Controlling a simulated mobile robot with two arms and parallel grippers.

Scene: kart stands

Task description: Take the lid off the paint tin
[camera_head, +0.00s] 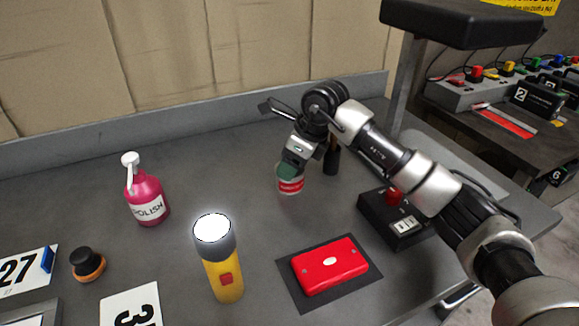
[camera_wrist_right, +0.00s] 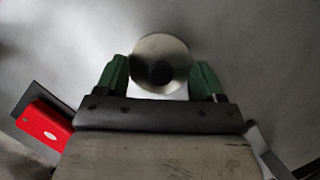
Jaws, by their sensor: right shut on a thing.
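The paint tin (camera_head: 291,186) is a small can with a red and white label. It stands upright on the grey bench, towards the back. My right gripper (camera_head: 291,171) is at its top, with the green fingers hiding the rim in the head view. In the right wrist view, the round metal lid (camera_wrist_right: 160,48) with a dark centre sits between the two green fingers of the right gripper (camera_wrist_right: 160,78). The fingers are shut on the lid's sides. I cannot tell whether the lid is touching the tin. My left gripper is not in view.
A dark bottle or cylinder (camera_head: 331,160) stands close behind the tin on the right.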

